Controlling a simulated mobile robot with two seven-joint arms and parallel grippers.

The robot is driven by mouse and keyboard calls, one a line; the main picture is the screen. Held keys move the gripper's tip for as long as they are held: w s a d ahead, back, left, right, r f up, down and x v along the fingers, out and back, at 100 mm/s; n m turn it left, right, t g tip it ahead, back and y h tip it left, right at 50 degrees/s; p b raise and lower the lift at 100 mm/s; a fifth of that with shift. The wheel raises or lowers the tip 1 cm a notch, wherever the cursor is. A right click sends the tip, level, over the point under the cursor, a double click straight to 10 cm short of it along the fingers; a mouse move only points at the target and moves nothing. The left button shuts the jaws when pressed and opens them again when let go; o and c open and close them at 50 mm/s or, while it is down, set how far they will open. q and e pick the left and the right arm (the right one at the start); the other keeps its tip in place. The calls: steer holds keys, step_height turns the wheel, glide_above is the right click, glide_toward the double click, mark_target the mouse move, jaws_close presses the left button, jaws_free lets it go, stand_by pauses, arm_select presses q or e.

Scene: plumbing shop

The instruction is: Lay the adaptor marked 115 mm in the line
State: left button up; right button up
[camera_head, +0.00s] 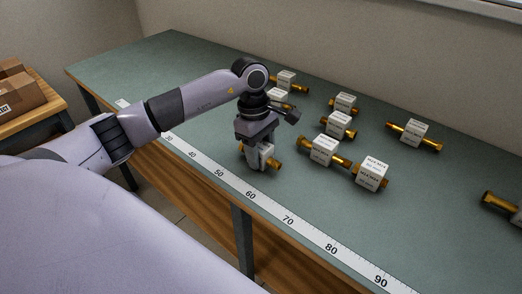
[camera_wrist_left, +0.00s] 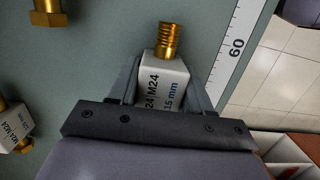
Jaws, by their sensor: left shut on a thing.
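My left gripper (camera_head: 258,166) is shut on a brass adaptor with a white block (camera_head: 266,154), near the front edge of the bench by the ruler strip. In the left wrist view the held adaptor (camera_wrist_left: 163,80) shows a threaded brass end pointing away from the gripper; its label reads "24 M24" and "15 mm", with the start hidden by the gripper. Two other adaptors, one white-blocked (camera_head: 323,150) and one to its right (camera_head: 371,172), lie end to end, seemingly touching. My right gripper is not in view.
Several adaptors lie behind, including ones at the back (camera_head: 286,81), the middle (camera_head: 339,124) and the right (camera_head: 414,132). A numbered ruler strip (camera_head: 262,203) runs along the front edge of the green bench (camera_head: 150,70). Cardboard boxes (camera_head: 18,92) stand at left.

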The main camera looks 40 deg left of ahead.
arm_select(q)
steer(key=o, duration=0.7)
steer(key=shift+f, duration=0.2)
steer(key=o, duration=0.4)
steer(key=shift+o, duration=0.2)
steer(key=shift+r, duration=0.1)
steer(key=shift+r, duration=0.1)
steer(key=shift+a+r, duration=0.1)
steer(key=shift+r, duration=0.15)
steer(key=r, duration=0.3)
steer(key=a+r, duration=0.1)
steer(key=r, duration=0.3)
steer(key=r+b, duration=0.1)
steer(key=r, duration=0.3)
steer(key=shift+w+a+r, duration=0.1)
steer(key=shift+a+r, duration=0.15)
steer(key=shift+a, duration=0.05)
steer(key=shift+f, duration=0.1)
